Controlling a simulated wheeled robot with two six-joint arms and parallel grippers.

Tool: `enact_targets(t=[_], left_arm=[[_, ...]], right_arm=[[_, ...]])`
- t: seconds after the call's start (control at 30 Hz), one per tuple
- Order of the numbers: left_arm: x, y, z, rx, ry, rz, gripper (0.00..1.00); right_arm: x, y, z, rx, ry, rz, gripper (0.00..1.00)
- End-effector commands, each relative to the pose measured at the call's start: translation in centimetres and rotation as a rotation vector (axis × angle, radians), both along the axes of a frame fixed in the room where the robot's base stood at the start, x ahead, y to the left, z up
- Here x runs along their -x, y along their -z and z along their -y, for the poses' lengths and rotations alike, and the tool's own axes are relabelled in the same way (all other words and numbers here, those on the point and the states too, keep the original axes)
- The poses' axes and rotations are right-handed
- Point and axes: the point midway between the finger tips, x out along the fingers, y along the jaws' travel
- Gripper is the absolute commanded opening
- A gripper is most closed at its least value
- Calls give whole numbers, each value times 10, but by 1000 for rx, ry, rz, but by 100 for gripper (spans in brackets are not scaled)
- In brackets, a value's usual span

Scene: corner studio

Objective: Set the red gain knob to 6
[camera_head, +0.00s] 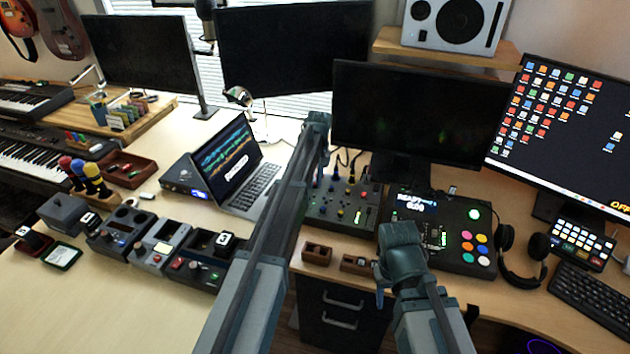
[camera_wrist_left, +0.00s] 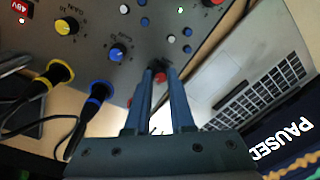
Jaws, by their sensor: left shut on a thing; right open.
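The mixer (camera_head: 350,216) with coloured knobs lies on the desk, partly behind my left arm in the head view. Its grey panel (camera_wrist_left: 185,45) fills the top of the left wrist view. There my left gripper (camera_wrist_left: 160,72) is shut on a red knob (camera_wrist_left: 160,77), mostly hidden between the fingertips. Its pointer and scale cannot be read. A blue knob (camera_wrist_left: 117,53) and a yellow knob (camera_wrist_left: 66,25) sit to its left. Another red knob (camera_wrist_left: 214,2) is cut by the top edge. My right gripper (camera_head: 382,292) is open near the desk's front edge, clear of the mixer.
A laptop (camera_head: 237,165) stands left of the mixer. A pad controller (camera_head: 450,240) lies to its right, with headphones (camera_head: 525,262) beyond. Two cables plug into the mixer next to the knobs. Monitors stand behind.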

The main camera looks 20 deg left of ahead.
Motion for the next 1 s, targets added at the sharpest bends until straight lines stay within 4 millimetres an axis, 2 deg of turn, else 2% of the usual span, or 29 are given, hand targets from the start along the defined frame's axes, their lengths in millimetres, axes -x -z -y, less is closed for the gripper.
enact_targets(t=[0.4, 1.0], left_arm=[[-1, 0, 0, 0, -227, 0, 0], [0, 0, -1, 0, -281, 1, 0]], right_arm=[[0, 0, 0, 0, 0, 0, 50], [0, 0, 0, 0, 0, 0, 50]])
